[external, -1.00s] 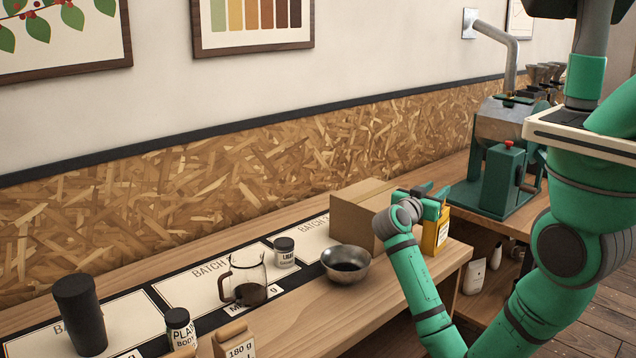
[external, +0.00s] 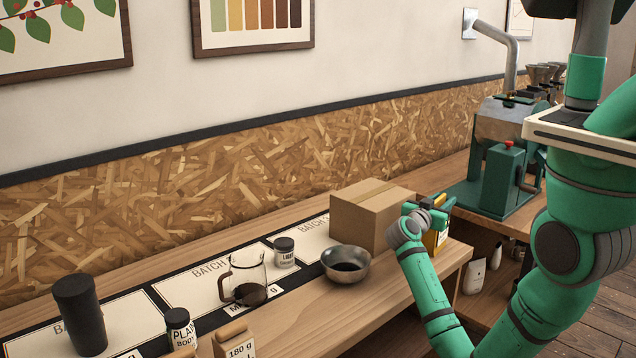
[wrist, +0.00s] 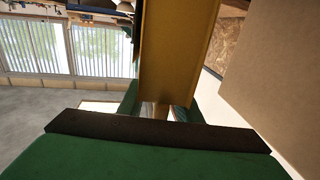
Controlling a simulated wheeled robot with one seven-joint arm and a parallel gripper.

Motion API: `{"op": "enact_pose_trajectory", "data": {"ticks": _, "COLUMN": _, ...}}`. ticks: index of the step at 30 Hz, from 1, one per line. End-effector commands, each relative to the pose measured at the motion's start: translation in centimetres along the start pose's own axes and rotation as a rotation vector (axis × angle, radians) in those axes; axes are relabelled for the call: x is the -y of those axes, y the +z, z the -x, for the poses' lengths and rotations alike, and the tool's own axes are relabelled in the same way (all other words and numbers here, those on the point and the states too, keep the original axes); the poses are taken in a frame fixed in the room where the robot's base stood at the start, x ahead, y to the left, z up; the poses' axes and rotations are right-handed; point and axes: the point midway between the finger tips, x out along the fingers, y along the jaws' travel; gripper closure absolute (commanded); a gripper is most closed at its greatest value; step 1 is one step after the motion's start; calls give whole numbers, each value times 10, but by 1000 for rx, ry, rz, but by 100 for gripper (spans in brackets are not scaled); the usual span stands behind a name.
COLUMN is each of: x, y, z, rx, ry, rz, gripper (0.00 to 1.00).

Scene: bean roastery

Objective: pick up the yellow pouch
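The yellow pouch (external: 441,238) stands upright near the right end of the counter, beside the cardboard box. My gripper (external: 431,208) is at its upper part in the external view and hides some of it. In the wrist view the pouch (wrist: 178,50) rises as a tall yellow-brown face between the two green fingers of my gripper (wrist: 163,105). One finger is at each side of it, close to its edges. I cannot tell whether the fingers press on it or leave a small gap.
The cardboard box (external: 365,217) is close on the left of the pouch; it fills the right of the wrist view (wrist: 283,70). A metal bowl (external: 345,265), a glass jug (external: 247,275) and jars stand further left. A green roaster (external: 500,180) stands behind, right.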

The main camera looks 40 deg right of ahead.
Motion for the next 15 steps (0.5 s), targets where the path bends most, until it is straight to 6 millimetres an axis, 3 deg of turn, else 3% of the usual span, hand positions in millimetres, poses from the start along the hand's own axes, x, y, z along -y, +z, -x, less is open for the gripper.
{"op": "enact_pose_trajectory", "data": {"ticks": 8, "x": 1, "y": 0, "z": -8, "rx": 0, "ry": -2, "rz": 0, "gripper": 69}}
{"op": "enact_pose_trajectory", "data": {"ticks": 9, "x": 0, "y": 0, "z": -8, "rx": 0, "ry": -2, "rz": 0, "gripper": 71}}
{"op": "enact_pose_trajectory", "data": {"ticks": 13, "x": 0, "y": 0, "z": -8, "rx": 0, "ry": -2, "rz": 0, "gripper": 100}}
{"op": "enact_pose_trajectory", "data": {"ticks": 15, "x": 0, "y": 0, "z": -8, "rx": 0, "ry": -1, "rz": 0, "gripper": 100}}
